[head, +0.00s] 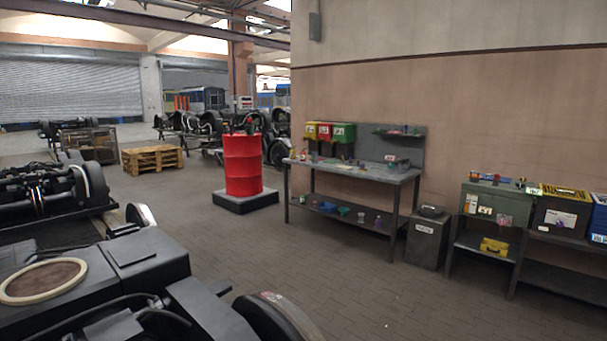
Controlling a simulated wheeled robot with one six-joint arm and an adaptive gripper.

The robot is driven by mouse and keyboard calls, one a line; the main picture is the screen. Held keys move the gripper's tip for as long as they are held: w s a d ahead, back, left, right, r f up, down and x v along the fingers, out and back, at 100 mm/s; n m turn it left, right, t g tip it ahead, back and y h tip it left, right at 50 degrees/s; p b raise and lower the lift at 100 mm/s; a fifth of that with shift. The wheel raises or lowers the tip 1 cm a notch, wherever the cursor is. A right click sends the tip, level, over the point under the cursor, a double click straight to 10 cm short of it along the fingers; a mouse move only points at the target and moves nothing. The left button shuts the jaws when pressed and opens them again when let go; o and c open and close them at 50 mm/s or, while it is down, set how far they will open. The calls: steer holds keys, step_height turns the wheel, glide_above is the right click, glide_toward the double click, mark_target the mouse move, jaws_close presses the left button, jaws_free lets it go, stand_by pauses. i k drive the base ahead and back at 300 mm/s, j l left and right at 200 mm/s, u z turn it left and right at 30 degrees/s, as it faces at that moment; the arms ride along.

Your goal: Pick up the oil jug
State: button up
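I cannot make out the oil jug for certain. Small items stand on top of the red drum (243,165), too small to identify. More small coloured items lie on the grey workbench (385,178), on its lower shelf (375,226) and on the cabinet at the right; none is clearly a jug at this size. My gripper is not in view.
The drum stands on a dark low pallet (246,202). A grey bin (427,240) stands between the workbench and a green cabinet (497,207). Bogies (140,268) fill the left foreground. Wooden pallets (152,159) lie behind. The paved floor (350,285) in the middle is clear.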

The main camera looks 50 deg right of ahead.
mark_target(315, 154)
steer(key=z, duration=1.5)
